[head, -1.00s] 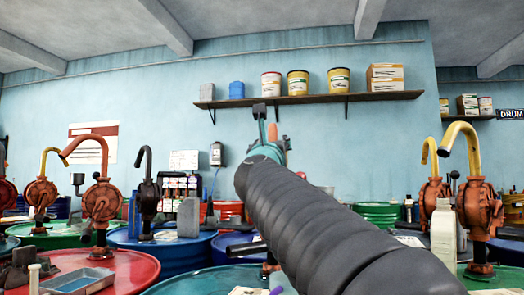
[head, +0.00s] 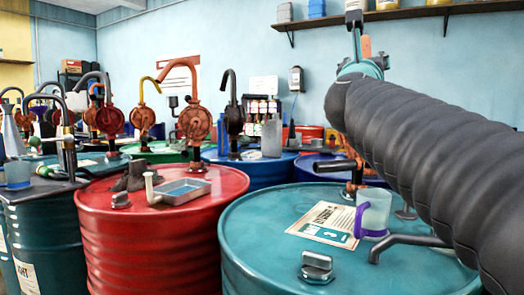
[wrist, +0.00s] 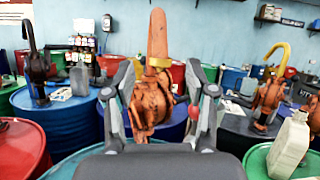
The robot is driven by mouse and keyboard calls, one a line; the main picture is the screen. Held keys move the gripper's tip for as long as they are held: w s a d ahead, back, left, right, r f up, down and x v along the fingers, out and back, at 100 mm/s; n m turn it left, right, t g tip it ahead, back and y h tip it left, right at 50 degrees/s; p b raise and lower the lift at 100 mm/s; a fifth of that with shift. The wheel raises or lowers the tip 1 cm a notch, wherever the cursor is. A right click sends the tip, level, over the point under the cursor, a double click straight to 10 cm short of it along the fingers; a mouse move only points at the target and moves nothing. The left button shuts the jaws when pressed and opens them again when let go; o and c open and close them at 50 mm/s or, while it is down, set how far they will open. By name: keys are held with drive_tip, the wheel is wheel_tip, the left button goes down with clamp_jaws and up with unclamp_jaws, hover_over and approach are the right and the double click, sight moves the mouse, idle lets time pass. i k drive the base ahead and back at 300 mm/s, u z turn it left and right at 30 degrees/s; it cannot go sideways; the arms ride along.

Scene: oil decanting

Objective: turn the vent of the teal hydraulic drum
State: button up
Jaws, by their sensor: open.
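The teal drum (head: 262,228) nearest me stands in the front middle of the head view. On its lid, near the front edge, sits a grey vent knob (head: 316,266). A printed label (head: 330,222) lies behind the knob; its text is too small to read surely. My gripper (head: 360,28) is raised high at the upper right of the head view, well above and apart from the knob. In the wrist view my gripper (wrist: 160,80) is open, its two fingers spread. An orange pump (wrist: 150,100) shows behind and between them. The vent does not show in the wrist view.
A clear cup with a purple handle (head: 373,212) and a dark bent pipe (head: 405,241) are on the teal lid. A red drum (head: 150,235) with a tray (head: 180,191) stands close left. A white jug (wrist: 290,145) stands right in the wrist view.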

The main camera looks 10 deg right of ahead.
sight(321, 264)
drive_tip(key=k, duration=1)
